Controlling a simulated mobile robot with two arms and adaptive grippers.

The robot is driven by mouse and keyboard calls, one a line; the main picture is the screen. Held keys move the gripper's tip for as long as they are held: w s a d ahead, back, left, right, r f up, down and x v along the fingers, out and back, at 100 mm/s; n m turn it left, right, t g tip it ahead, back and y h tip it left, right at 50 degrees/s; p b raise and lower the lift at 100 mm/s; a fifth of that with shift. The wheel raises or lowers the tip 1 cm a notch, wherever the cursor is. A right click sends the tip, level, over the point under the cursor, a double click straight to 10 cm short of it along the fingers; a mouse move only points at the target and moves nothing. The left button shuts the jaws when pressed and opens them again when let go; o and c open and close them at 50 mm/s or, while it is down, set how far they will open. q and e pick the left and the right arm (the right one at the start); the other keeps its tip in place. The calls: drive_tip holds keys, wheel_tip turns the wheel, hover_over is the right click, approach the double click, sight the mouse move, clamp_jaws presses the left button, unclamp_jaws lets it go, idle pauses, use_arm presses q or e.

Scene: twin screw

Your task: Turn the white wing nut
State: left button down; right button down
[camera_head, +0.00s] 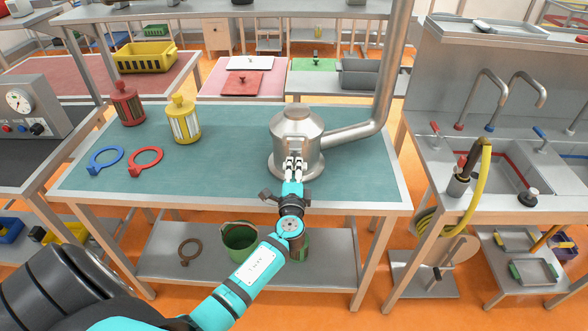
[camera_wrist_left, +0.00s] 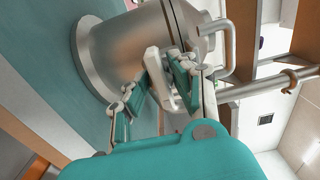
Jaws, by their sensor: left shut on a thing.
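A shiny metal vessel (camera_head: 297,132) with a domed lid stands on the teal-topped table. It fills the upper part of the left wrist view (camera_wrist_left: 128,52). The white wing nut (camera_wrist_left: 156,72) is on the near side of the vessel, between my fingers in the left wrist view. In the head view my fingers mostly hide it. My left gripper (camera_head: 294,164) reaches up to the vessel's front and is shut on the wing nut. My right gripper is in neither view.
A thick pipe (camera_head: 350,133) leaves the vessel to the right and rises. The table's middle is clear. A sink (camera_head: 500,172) is at right.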

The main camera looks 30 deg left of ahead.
use_arm(q)
drive_tip(key=c, duration=1.3)
unclamp_jaws()
drive_tip(key=v, duration=1.2)
drive_tip(key=shift+s, duration=0.1)
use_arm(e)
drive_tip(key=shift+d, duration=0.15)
